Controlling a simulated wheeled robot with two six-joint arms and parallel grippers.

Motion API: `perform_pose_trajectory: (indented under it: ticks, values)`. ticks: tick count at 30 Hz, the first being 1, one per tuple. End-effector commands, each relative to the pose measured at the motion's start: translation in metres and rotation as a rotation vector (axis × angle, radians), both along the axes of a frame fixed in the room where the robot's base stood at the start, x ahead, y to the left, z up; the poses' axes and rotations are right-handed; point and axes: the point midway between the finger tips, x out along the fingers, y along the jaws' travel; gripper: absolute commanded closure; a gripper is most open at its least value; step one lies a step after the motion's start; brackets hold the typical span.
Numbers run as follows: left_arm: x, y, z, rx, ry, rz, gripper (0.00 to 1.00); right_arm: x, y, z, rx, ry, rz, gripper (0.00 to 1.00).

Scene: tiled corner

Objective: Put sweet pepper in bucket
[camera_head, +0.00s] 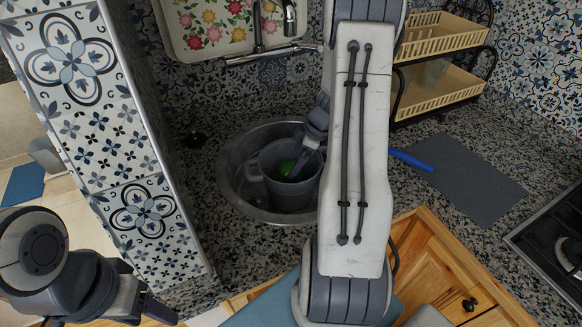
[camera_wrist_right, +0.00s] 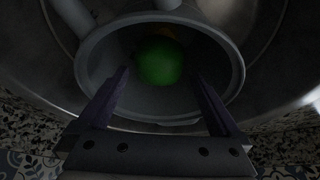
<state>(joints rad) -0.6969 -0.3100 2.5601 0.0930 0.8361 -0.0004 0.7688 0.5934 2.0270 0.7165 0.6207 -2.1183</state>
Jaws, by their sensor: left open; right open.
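The grey bucket (camera_head: 290,186) stands in the round metal sink, with its handle to the left. A green rounded thing, which looks like the sweet pepper (camera_head: 287,168), shows inside the bucket; it also shows in the right wrist view (camera_wrist_right: 158,61). My right gripper (camera_wrist_right: 160,82) is open at the bucket's mouth, its fingers apart on either side of the pepper in that view. Whether they touch it I cannot tell. In the head view my right arm hides part of the bucket's right side. My left gripper (camera_head: 155,308) is low at the left, away from the sink, open and empty.
The sink rim (camera_head: 232,197) surrounds the bucket, with a faucet (camera_head: 262,52) behind it. A tiled pillar (camera_head: 105,130) stands at the left. A two-tier rack (camera_head: 440,88), a dark grey mat (camera_head: 465,180) and a blue-handled thing (camera_head: 410,160) are at the right, near a stove (camera_head: 560,240).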

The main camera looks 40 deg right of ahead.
Motion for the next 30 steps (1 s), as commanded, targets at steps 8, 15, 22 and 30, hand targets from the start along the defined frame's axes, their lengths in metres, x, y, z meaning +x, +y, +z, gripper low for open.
perform_pose_trajectory:
  ticks: [8,15,22,30]
  values:
    - [0.0,0.0,-0.004,0.0,0.0,0.0,0.41,-0.017,-0.017,0.055,-0.003,-0.002,-0.002,0.0]
    - [0.0,0.0,-0.004,0.0,0.0,0.0,0.41,-0.023,-0.022,0.075,0.0,0.0,-0.001,0.0]
    - [0.0,0.0,-0.004,0.0,0.0,0.0,0.41,-0.024,-0.022,0.076,0.0,0.002,-0.001,0.0]
    - [0.0,0.0,-0.004,0.0,0.0,0.0,0.41,-0.024,-0.021,0.076,0.001,0.001,0.0,0.0]
